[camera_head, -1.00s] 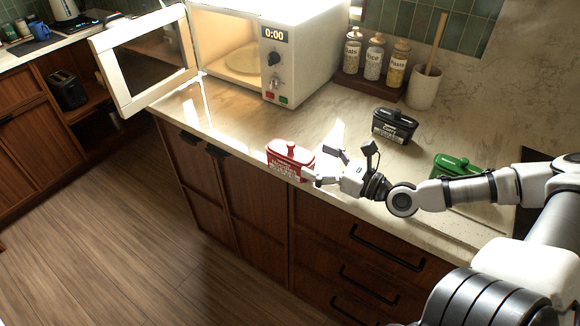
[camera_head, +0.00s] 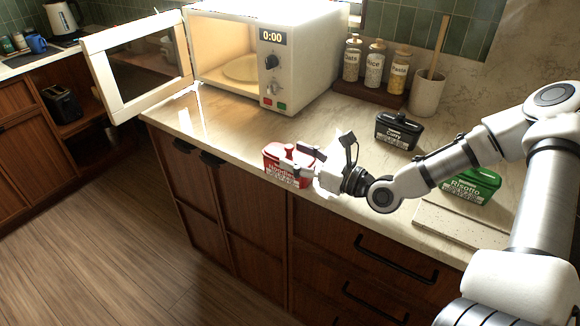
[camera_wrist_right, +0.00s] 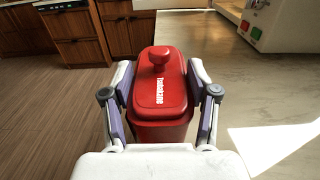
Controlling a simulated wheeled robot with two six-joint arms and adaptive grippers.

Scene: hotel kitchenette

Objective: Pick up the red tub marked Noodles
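The red tub marked Noodles (camera_head: 280,172) stands upright on the counter near its front edge. My right gripper (camera_head: 300,163) is at the tub, its arm coming from the right and partly covering it. In the right wrist view the tub's red lid and knob (camera_wrist_right: 160,85) lie between the two fingers (camera_wrist_right: 160,80) of my right gripper, one on each side. The fingers are spread about the tub's width; I cannot make out firm contact. My left gripper is not in view.
A black Curry tub (camera_head: 398,132) and a green Risotto tub (camera_head: 470,186) stand to the right. A microwave (camera_head: 300,60) with its door (camera_head: 98,75) open stands behind. Jars (camera_head: 375,65) and a utensil crock (camera_head: 427,95) are at the back. A pale board (camera_head: 450,230) lies at front right.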

